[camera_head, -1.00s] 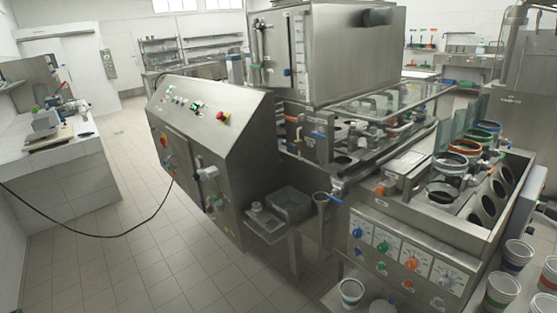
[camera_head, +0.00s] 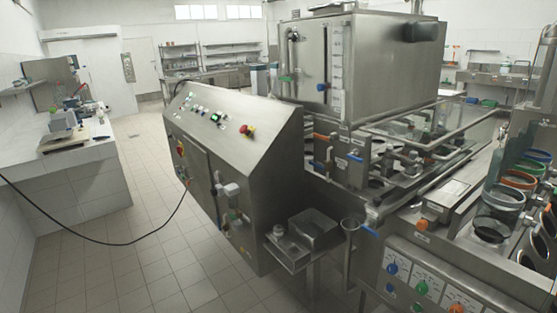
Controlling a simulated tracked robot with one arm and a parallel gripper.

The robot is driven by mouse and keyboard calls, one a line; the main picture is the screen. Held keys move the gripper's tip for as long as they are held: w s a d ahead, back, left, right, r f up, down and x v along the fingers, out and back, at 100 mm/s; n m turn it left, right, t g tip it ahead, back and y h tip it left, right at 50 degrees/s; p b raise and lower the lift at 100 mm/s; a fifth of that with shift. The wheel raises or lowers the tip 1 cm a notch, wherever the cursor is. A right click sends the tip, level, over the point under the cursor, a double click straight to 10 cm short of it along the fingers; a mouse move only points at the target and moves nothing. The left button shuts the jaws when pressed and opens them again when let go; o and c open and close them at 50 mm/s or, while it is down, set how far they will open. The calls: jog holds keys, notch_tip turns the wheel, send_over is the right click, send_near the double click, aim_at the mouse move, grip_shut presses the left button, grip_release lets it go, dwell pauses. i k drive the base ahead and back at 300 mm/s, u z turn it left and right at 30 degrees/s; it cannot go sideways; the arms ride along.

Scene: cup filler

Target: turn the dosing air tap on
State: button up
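A steel filling machine stands in the middle and right. Its sloped control cabinet (camera_head: 235,140) carries small taps and fittings on its lower front, among them a pale fitting (camera_head: 230,190). A blue-handled tap (camera_head: 356,158) shows on the machine frame below the steel tank (camera_head: 350,65). A green-handled tap (camera_head: 286,78) and a blue-green tap (camera_head: 321,87) sit on the tank's front. No readable label shows which is the dosing air tap, and I cannot tell its setting. My gripper is not in view.
A row of coloured knobs (camera_head: 420,288) is on the lower right panel. A black cable (camera_head: 130,242) crosses the tiled floor (camera_head: 110,280), which is open at left beside a white counter (camera_head: 80,190).

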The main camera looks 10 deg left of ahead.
aim_at(318, 166)
jog(key=u, duration=0.25)
jog(key=i, duration=1.5)
jog(key=z, duration=0.1)
jog(key=k, duration=0.65)
jog(key=u, duration=0.45)
jog(key=i, duration=1.7)
jog(key=z, duration=0.25)
